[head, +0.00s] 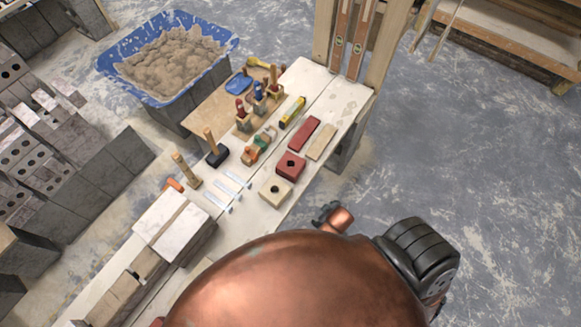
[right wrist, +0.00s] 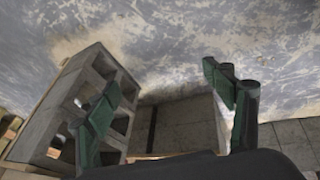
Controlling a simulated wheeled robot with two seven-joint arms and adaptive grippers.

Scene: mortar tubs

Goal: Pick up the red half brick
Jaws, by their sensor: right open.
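The red half brick (head: 290,165) has a dark round hole in its top. It lies flat on the pale plank bench (head: 243,222), behind a cream half brick (head: 275,191) and in front of a longer, flat red piece (head: 304,134). My right gripper (right wrist: 162,84) shows in the right wrist view with its two green fingers spread apart and nothing between them. The red half brick does not show in that view. My copper arm covers the bottom middle of the head view. My left gripper is not in view.
A tan strip (head: 321,141), a yellow level (head: 292,112), mallets and silver bolts (head: 230,190) share the bench. Uprights (head: 350,40) stand at its far end. A blue mortar tub (head: 215,27) stands behind. The right wrist view shows a grey hollow block (right wrist: 62,108). Right-hand floor is clear.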

